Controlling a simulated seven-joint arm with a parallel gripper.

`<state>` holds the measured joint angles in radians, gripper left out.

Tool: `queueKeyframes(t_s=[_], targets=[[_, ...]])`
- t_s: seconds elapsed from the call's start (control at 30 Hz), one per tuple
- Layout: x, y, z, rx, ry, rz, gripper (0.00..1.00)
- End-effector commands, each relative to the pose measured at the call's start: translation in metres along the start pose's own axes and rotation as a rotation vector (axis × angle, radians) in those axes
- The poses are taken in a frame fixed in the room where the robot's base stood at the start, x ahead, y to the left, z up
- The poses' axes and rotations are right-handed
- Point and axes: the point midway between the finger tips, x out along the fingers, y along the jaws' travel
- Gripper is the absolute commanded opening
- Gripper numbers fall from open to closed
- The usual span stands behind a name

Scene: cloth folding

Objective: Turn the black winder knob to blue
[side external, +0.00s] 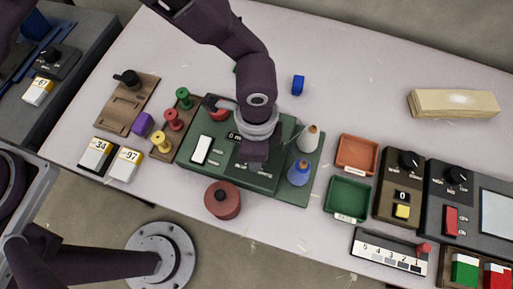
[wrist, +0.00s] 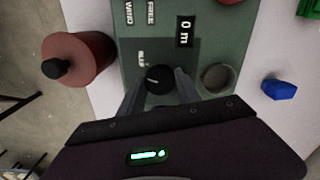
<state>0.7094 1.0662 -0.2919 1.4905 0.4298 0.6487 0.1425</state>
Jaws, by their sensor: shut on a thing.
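The winder is a green unit (side external: 222,180) in the middle of the table. Its green face (wrist: 205,45) fills the middle of the wrist view, with a display reading "0 m" (wrist: 185,30). The black winder knob (wrist: 158,77) sits between my fingers and carries a short white mark. A small label, seemingly "BLU" (wrist: 141,58), is just above and left of the knob. My gripper (wrist: 160,88) is shut on the knob, a finger on each side; in the side view my gripper (side external: 252,160) hides the knob. Blue (side external: 299,173) and white (side external: 307,138) thread cones stand at the winder's right.
A red cylinder with a black top (side external: 222,200) stands in front of the winder. Green, red and yellow spools stand on a wooden rack (side external: 159,152) to its left. Orange (side external: 358,154) and green (side external: 347,199) trays lie right. A blue block (side external: 298,85) lies behind; open table surrounds it.

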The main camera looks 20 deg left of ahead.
Motion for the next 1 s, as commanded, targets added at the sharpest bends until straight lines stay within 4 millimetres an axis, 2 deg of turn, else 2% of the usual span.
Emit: queueKeyframes(t_s=[0.4, 1.0], targets=[[-0.0007, -0.0004, 0.0000, 0.244, 0.000, 0.000, 0.00], [-0.0009, -0.0007, 0.0000, 0.311, 0.000, -0.001, 0.00]])
